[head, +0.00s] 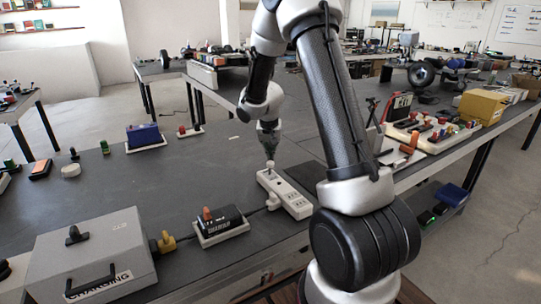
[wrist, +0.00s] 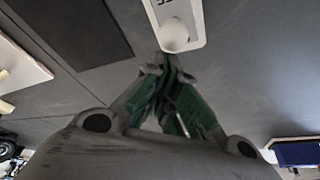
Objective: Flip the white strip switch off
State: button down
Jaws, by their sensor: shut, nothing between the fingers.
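The white power strip (head: 287,193) lies on the dark table, running from below my gripper toward the front right. In the wrist view, the end of the strip (wrist: 193,14) shows at the top, with a round white knob (wrist: 173,36) on it. It looks like the switch, but its on or off position cannot be told. My gripper (head: 269,163) points down at the far end of the strip, its fingers together and empty. In the wrist view the green and grey fingertips (wrist: 168,66) are right at the knob; I cannot tell whether they touch it.
A grey charging box (head: 85,262) stands at the front left. A black device on a white base (head: 220,226) sits left of the strip, with a dark cable between them. A blue block (head: 143,134) is farther back.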

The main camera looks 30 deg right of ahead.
jog(key=shift+s, duration=0.15)
jog(key=shift+r, duration=0.2)
jog(key=shift+r, duration=0.65)
jog(key=shift+w+d+r, duration=0.15)
jog(key=shift+w+d, duration=0.05)
jog(key=shift+w, duration=0.1)
jog(key=s+r, duration=0.4)
jog(key=r, duration=0.4)
jog(key=shift+r, duration=0.25)
